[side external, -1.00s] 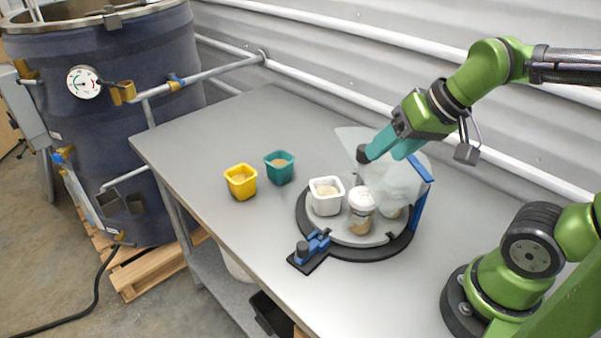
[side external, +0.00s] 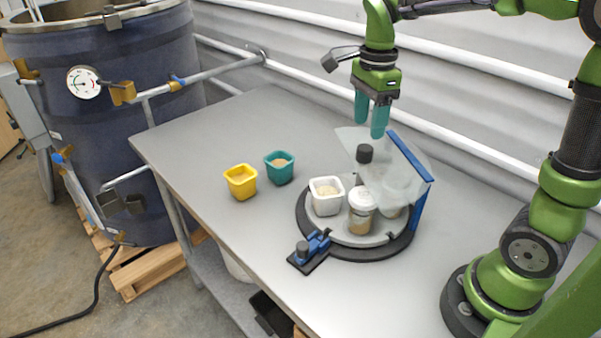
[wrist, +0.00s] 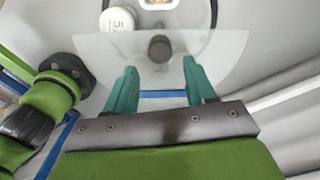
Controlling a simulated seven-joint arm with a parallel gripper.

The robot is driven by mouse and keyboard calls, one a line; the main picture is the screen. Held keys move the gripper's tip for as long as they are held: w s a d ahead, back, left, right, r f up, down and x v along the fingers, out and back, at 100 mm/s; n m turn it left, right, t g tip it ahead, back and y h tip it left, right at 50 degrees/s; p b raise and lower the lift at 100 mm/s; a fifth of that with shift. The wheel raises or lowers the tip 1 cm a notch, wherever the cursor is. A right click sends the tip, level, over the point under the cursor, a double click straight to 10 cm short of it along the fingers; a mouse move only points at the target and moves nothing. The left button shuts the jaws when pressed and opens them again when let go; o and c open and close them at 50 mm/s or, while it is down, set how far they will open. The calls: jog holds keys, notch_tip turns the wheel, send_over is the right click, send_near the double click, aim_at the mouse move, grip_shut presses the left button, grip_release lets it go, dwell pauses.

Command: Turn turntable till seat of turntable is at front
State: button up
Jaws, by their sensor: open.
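The turntable (side external: 345,237) is a grey disc in a black ring on the bench. A white cup of pale grains (side external: 326,197) and a white-lidded jar (side external: 361,212) stand on it. The lid (wrist: 117,19) also shows in the wrist view. A dark knob (side external: 364,153) rises by the clear shield (side external: 392,180); it also shows in the wrist view (wrist: 159,48). My gripper (side external: 370,128) is open and empty, pointing down just above the knob. In the wrist view, the knob lies ahead between my fingers (wrist: 160,78). I cannot make out an empty seat; the shield blurs the disc's right side.
A blue frame (side external: 411,156) stands at the shield's right. A blue clamp (side external: 314,246) sits at the turntable's front left. A yellow cup (side external: 241,182) and a teal cup (side external: 280,168) stand to the left. The bench's far left is clear.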

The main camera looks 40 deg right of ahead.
aim_at(366, 147)
notch_tip(366, 147, down, 7)
jog(key=shift+r, duration=0.15)
jog(key=m, duration=0.6)
jog(key=shift+r+m, duration=0.15)
jog(key=shift+m, duration=0.15)
jog(key=m, duration=0.7)
jog(key=shift+m, duration=0.3)
jog(key=shift+c, duration=0.3)
jog(key=c, duration=0.6)
jog(key=shift+c, duration=0.2)
